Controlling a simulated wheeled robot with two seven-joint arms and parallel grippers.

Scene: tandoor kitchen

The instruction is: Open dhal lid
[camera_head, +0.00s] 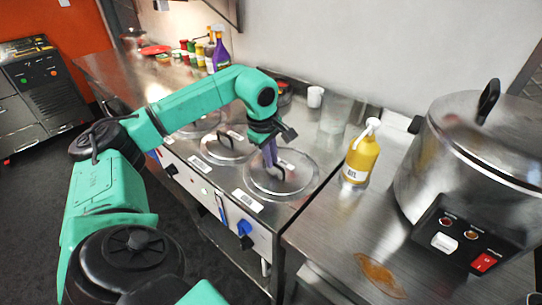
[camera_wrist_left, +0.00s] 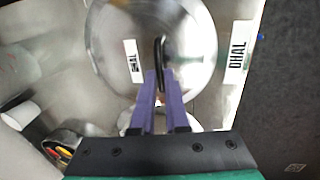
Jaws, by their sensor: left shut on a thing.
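The dhal lid (camera_head: 303,184) is a round shiny metal lid at the near right end of the steel counter unit. In the left wrist view the lid (camera_wrist_left: 107,62) fills the upper middle, with a label reading DHAL (camera_wrist_left: 236,52) on the counter beside it. Its dark handle (camera_wrist_left: 160,50) stands at its middle. My left gripper (camera_head: 271,160) comes down from above, its purple fingers shut on the handle. The lid looks flat over its well; I cannot tell any gap beneath it. My right gripper is not in view.
Another lidded well (camera_head: 226,146) lies to the left. A yellow oil bottle (camera_head: 361,155) and a large steel cooker (camera_head: 470,160) stand to the right. A white cup (camera_head: 315,97) is behind, near the wall. Several bottles stand at the back left.

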